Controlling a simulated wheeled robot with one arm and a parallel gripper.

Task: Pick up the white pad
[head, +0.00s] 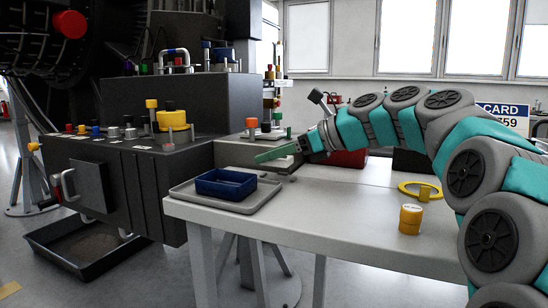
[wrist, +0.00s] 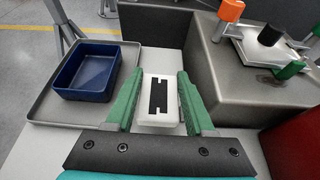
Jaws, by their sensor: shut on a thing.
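The white pad (wrist: 159,128) is a small white block with a black marking on top, seen in the wrist view. My gripper (wrist: 158,82) has green fingers, one along each side of the pad, and is shut on it. In the head view my gripper (head: 280,153) is low over the far side of the white table, and I cannot make out the pad there. I cannot tell whether the pad still touches the table.
A blue bin (head: 226,183) stands on a grey tray (head: 192,192) to the left. A yellow canister (head: 410,219) and a yellow ring (head: 408,187) are on the white table (head: 330,215) to the right. A grey block with coloured knobs (wrist: 245,75) is close on the right.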

